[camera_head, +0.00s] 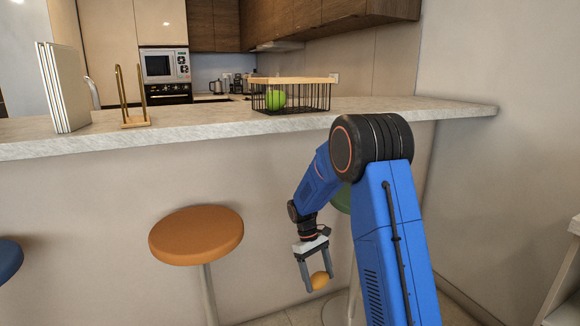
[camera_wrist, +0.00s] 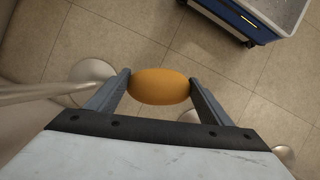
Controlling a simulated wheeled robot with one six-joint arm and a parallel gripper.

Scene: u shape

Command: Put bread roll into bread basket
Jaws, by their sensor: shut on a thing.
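My gripper (camera_head: 317,279) hangs in front of the counter, below its top and between the stools. It is shut on the bread roll (camera_head: 319,280), a small orange-brown oval. In the wrist view the bread roll (camera_wrist: 160,87) sits between both fingers, with the floor far below it. The bread basket (camera_head: 290,96) is a black wire basket with a wooden rim on the counter top, above and behind my gripper. A green round thing (camera_head: 275,98) is in it.
The counter top (camera_head: 205,122) runs across the view. A wooden holder (camera_head: 131,97) and white upright boards (camera_head: 64,87) stand on its left. An orange stool (camera_head: 196,235) is left of my gripper, a green stool (camera_head: 342,198) behind my arm. A blue stool (camera_head: 8,258) is far left.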

